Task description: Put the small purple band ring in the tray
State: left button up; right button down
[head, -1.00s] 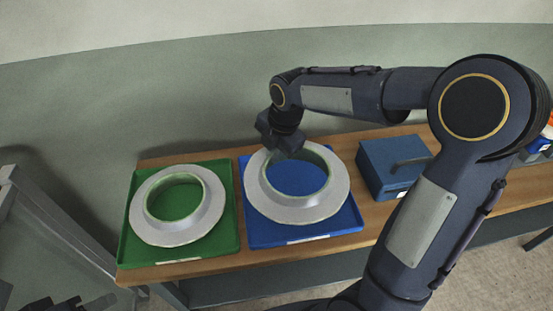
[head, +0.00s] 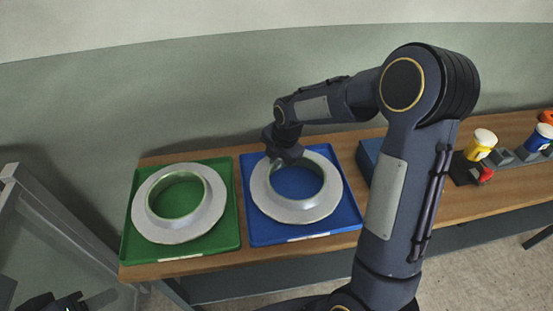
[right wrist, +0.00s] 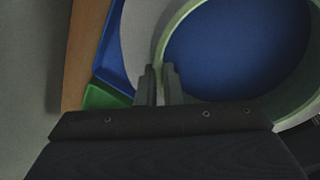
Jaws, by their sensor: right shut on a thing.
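A pale grey ring (head: 322,206) with a raised, pale green inner wall is in or just above the blue tray (head: 350,221). My right gripper (head: 284,158) is at its back left rim. In the right wrist view the fingers (right wrist: 160,85) are shut on the ring's thin inner wall (right wrist: 163,45), one on each side. A similar grey ring (head: 150,228) lies in the green tray (head: 226,236) to the left. I see no purple on either ring. A dark part at the bottom left (head: 62,301) may be my left gripper; its jaws are unclear.
The wooden table (head: 510,190) runs along the wall. A blue box (head: 368,158) stands right of the blue tray, partly hidden by my right arm. Further right are a yellow pot with a white lid (head: 481,143) and a blue one (head: 540,136).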

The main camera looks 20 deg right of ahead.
jog(key=c, duration=1.6)
grip_release()
jog(key=shift+o, duration=0.2)
jog(key=v, duration=1.2)
jog(key=s+a+m+t+y, duration=0.1)
jog(key=s+a+m, duration=0.1)
jog(key=s+m, duration=0.9)
jog(key=s+a+m+t+y, duration=0.1)
jog(key=s+m+t, duration=0.1)
jog(key=s+m, duration=1)
jog(key=shift+s+a+m+y, duration=0.25)
jog(key=shift+a+m+y, duration=0.1)
jog(key=shift+m, duration=0.35)
